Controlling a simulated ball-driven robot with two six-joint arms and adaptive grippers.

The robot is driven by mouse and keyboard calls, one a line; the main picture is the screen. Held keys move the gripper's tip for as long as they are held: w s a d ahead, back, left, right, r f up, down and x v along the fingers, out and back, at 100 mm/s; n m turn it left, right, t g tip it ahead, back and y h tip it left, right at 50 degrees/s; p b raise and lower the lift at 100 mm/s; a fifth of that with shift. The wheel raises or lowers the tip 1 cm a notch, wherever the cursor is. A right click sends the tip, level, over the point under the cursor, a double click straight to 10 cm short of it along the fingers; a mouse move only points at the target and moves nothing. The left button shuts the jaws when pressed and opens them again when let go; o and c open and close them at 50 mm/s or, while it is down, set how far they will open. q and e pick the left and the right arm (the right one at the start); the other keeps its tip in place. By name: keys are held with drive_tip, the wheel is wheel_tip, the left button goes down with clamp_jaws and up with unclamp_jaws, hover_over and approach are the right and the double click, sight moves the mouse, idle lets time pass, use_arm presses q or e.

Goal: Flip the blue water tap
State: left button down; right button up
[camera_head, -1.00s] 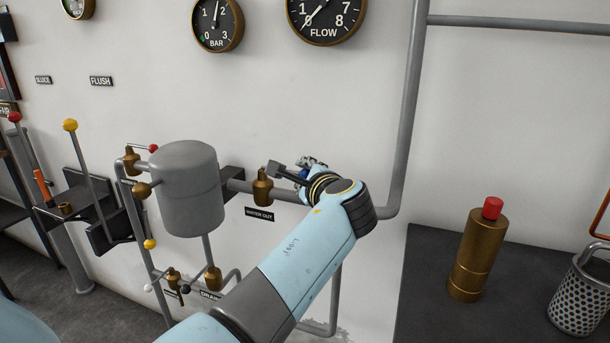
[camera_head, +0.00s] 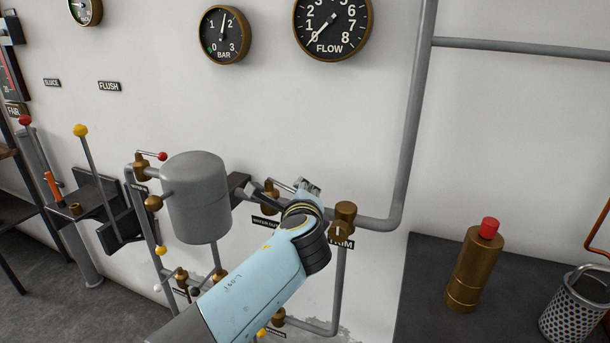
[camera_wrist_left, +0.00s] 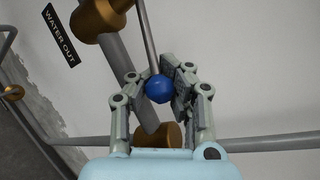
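The blue knob (camera_wrist_left: 159,88) is the round end of a thin metal lever on the brass water tap (camera_head: 270,197), beside the WATER OUT label (camera_wrist_left: 61,35). My left gripper (camera_head: 309,187) is at the lever's end in the head view, and its fingers hide the knob there. In the left wrist view my left gripper (camera_wrist_left: 157,82) has its fingers on both sides of the knob, close against it. Contact on the left finger's side is hard to make out. My right gripper is in neither view.
A grey tank (camera_head: 196,198) stands left of the tap. A brass TRIM valve (camera_head: 344,215) sits close on the right of my wrist. Grey pipes run along the wall. A dark table (camera_head: 420,290) at right bears a brass bottle (camera_head: 472,268) and a mesh basket (camera_head: 572,312).

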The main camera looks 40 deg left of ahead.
use_arm(q)
drive_tip(key=s+a+m+h+b, duration=0.1)
drive_tip(key=s+a+m+h, duration=0.2)
drive_tip(key=m+h, duration=0.4)
drive_tip(key=s+a+m+h+b, duration=0.1)
drive_tip(key=s+a+m+h, duration=0.2)
drive_tip(key=h, duration=0.7)
drive_tip(key=s+m, duration=0.2)
drive_tip(key=m, duration=0.1)
drive_tip(key=shift+s+a+m+t+b, duration=0.3)
drive_tip(key=shift+m+b, duration=0.1)
drive_tip(key=shift+w+a+r, duration=0.1)
drive_tip(key=shift+a+r, duration=0.05)
